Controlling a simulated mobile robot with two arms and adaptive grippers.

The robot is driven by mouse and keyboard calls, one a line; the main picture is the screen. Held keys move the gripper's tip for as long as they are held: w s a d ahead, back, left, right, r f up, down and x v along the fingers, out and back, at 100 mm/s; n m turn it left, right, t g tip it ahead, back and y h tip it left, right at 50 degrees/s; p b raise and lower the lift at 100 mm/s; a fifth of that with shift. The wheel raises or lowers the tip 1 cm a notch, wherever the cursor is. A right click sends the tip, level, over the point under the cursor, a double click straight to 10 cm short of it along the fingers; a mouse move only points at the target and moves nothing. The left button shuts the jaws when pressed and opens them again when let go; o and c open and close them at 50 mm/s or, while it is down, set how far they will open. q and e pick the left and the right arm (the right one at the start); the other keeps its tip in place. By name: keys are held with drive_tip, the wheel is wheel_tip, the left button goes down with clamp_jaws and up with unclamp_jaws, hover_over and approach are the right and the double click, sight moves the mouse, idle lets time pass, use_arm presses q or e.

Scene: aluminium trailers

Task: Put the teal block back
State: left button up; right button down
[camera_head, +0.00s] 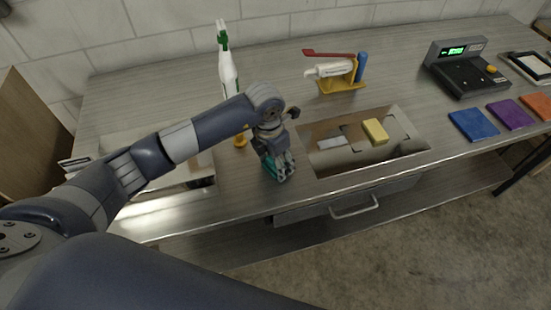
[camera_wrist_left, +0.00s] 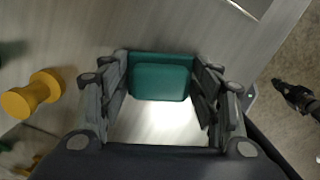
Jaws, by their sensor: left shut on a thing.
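The teal block (camera_wrist_left: 160,80) sits between the fingers of my left gripper (camera_wrist_left: 160,92) in the left wrist view. In the head view a teal part (camera_head: 269,167) shows beside my left gripper (camera_head: 279,172), which is shut on it over the grey counter (camera_head: 245,190). The gripper is between the two openings; whether the block touches the counter I cannot tell. Fingers and wrist hide part of the block in the head view. A small dark jointed shape over the floor in the wrist view looks like my right gripper (camera_wrist_left: 294,95); its jaws are unclear.
Right of the gripper is a recessed opening (camera_head: 415,140) holding a yellow block (camera_head: 375,131); a sink-like opening (camera_head: 140,212) is left. A yellow spool-like piece (camera_head: 241,141), spray bottle (camera_head: 228,75), yellow stand (camera_head: 340,84), scale (camera_head: 465,70) and coloured pads (camera_head: 473,124) stand around.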

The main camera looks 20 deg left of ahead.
use_arm(q)
drive_tip(key=shift+f, duration=0.15)
drive_tip(key=o, duration=0.8)
drive_tip(key=shift+o, duration=1.1)
